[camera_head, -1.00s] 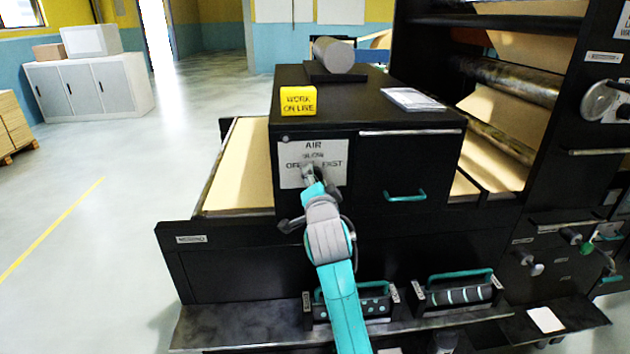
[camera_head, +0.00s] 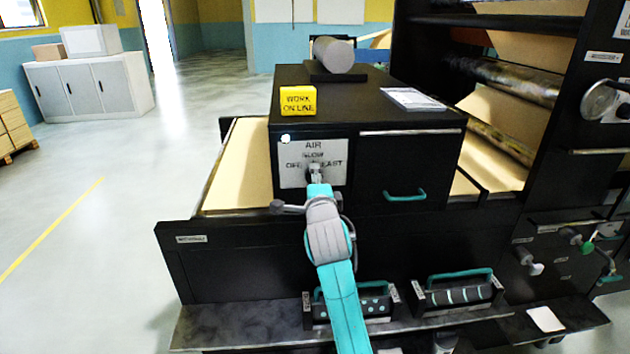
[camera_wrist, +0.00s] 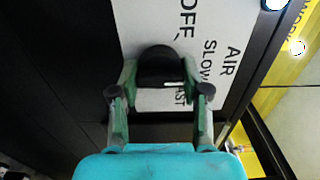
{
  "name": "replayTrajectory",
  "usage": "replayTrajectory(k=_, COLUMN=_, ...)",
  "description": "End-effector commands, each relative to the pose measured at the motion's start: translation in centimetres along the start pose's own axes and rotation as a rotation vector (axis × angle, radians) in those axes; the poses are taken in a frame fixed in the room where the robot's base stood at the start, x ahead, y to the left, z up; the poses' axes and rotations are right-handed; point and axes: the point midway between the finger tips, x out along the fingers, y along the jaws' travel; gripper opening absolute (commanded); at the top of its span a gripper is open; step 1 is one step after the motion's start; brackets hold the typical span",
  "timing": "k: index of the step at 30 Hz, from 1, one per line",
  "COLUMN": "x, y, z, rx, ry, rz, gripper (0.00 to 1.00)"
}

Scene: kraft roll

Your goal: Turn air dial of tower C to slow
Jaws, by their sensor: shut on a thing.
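The air dial is a dark rounded knob (camera_wrist: 160,66) on a white plate (camera_head: 298,176) lettered AIR, SLOW, OFF and FAST, on the black cabinet's front. In the wrist view the plate appears turned sideways, with OFF above the knob, SLOW to its right and FAST below right. My gripper (camera_wrist: 160,95) is shut on the knob, one green finger on each side. A short white line shows by the knob's lower right; I cannot tell if it is its pointer. In the head view my gripper (camera_head: 315,175) hides most of the dial. A small lamp (camera_head: 285,139) at the plate's upper left glows white.
A yellow WORK ON LINE block (camera_head: 298,101), a grey roll (camera_head: 334,55) and a paper pad (camera_head: 413,99) lie on the cabinet top. A teal drawer handle (camera_head: 405,195) is right of the plate. Two teal-handled units (camera_head: 352,304) (camera_head: 459,293) sit below.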

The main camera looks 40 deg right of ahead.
Motion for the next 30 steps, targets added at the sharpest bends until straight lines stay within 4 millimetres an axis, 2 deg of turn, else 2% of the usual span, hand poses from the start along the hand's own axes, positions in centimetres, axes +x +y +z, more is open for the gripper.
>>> replayTrajectory(k=13, x=0.0, y=0.1, z=0.0, rx=0.008, ry=0.000, rz=0.003, gripper=0.12)
replayTrajectory(k=14, x=0.0, y=0.1, z=0.0, rx=0.008, ry=0.000, rz=0.003, gripper=0.54)
replayTrajectory(k=16, x=0.0, y=0.1, z=0.0, rx=0.008, ry=0.000, rz=0.003, gripper=0.71)
replayTrajectory(k=26, x=-0.1, y=0.1, z=0.0, rx=0.008, ry=0.000, rz=0.001, gripper=0.72)
replayTrajectory(k=30, x=-1.1, y=0.1, z=0.1, rx=0.008, ry=-0.001, rz=0.000, gripper=0.72)
